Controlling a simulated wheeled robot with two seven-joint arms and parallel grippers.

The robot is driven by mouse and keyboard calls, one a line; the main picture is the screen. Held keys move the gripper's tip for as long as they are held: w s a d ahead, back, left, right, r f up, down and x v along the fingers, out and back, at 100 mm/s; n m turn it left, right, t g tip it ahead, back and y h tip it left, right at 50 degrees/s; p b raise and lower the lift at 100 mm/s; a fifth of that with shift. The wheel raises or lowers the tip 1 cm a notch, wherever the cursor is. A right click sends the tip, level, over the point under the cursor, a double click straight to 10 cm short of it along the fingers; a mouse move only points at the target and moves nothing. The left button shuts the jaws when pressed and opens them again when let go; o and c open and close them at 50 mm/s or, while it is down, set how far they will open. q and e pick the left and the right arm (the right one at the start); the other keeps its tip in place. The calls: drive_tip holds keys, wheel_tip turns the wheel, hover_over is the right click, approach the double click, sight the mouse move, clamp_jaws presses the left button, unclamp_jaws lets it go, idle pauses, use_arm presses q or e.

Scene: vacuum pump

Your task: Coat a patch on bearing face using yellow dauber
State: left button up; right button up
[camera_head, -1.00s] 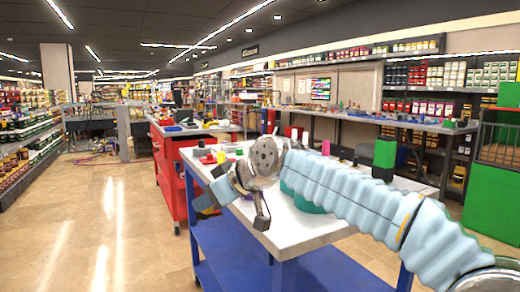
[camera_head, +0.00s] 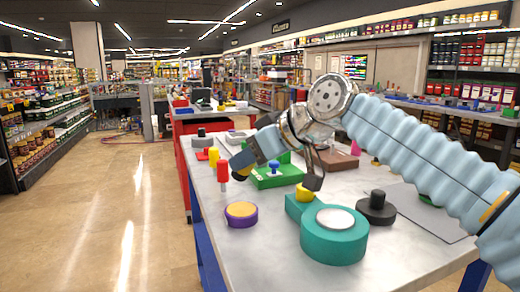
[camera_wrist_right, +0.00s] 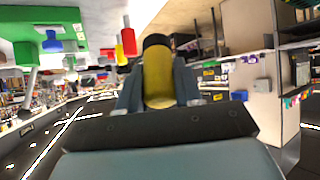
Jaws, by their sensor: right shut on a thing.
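My right gripper (camera_head: 242,166) comes in from the right and hangs above the left part of the table. In the right wrist view it is shut on a yellow dauber (camera_wrist_right: 157,78) with a dark end. The head view barely shows the dauber, as the gripper covers it. A teal round housing (camera_head: 334,238) with a light grey round face (camera_head: 335,218) stands on the table, below and right of the gripper. A purple disc (camera_head: 241,218) with an orange-tan top lies nearer, left of the housing. Which surface is the bearing face I cannot tell. My left gripper is out of view.
A red cylinder (camera_head: 223,170) and a yellow cylinder (camera_head: 214,157) stand close to the gripper. A green block (camera_head: 276,178) with a blue knob and a black knobbed disc (camera_head: 377,210) are on the table (camera_head: 270,262). The front left of the tabletop is clear.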

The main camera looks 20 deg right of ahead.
sight(246, 177)
drive_tip(key=shift+f, duration=2.85)
drive_tip(key=shift+s+f+b, duration=0.1)
drive_tip(key=shift+f+b, duration=0.6)
drive_tip(key=shift+b, duration=0.2)
wheel_tip(246, 177, up, 3)
drive_tip(key=shift+f+p, duration=0.1)
drive_tip(key=shift+p, duration=0.95)
drive_tip(key=shift+r, duration=2.25)
